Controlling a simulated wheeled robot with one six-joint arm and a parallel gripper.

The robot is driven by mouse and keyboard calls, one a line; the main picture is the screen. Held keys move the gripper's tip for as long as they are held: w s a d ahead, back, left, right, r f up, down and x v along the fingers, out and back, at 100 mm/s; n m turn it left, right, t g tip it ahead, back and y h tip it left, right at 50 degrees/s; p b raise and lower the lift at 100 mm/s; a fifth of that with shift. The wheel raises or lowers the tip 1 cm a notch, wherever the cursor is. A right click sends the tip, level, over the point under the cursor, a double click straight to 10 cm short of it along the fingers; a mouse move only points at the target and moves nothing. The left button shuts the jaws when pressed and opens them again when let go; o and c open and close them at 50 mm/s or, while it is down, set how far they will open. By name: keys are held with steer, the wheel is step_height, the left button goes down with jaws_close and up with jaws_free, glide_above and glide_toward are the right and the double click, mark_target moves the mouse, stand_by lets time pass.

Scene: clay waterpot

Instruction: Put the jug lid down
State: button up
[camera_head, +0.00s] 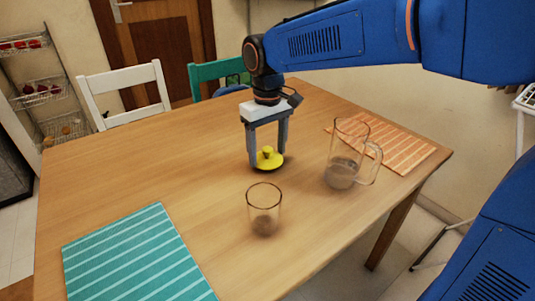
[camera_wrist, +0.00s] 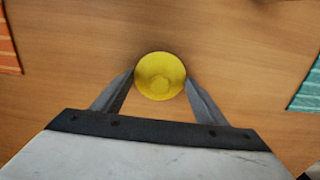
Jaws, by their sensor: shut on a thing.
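The yellow jug lid (camera_head: 268,160) is a round disc with a small knob on top. It is at the tips of my gripper (camera_head: 267,160), whose two grey fingers point straight down near the middle of the table. The lid is level and low, at or just above the wood; I cannot tell if it touches. In the wrist view the lid (camera_wrist: 160,76) sits between the fingertips of my gripper (camera_wrist: 160,82), which are shut on it. The clear glass jug (camera_head: 343,160) stands uncovered to the right of the lid, with some greyish contents at its bottom.
A clear glass (camera_head: 264,208) stands in front of the lid. An orange striped mat (camera_head: 405,150) lies at the right, a teal striped mat (camera_head: 135,255) at the front left. The wooden table (camera_head: 140,160) is bare left of my gripper. White and green chairs stand behind.

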mark_target(268, 149)
steer(key=shift+f, duration=0.75)
steer(key=o, duration=1.1)
steer(key=shift+f, duration=0.1)
steer(key=shift+c, duration=0.2)
step_height(268, 149, up, 12)
steer(key=shift+s, duration=0.15)
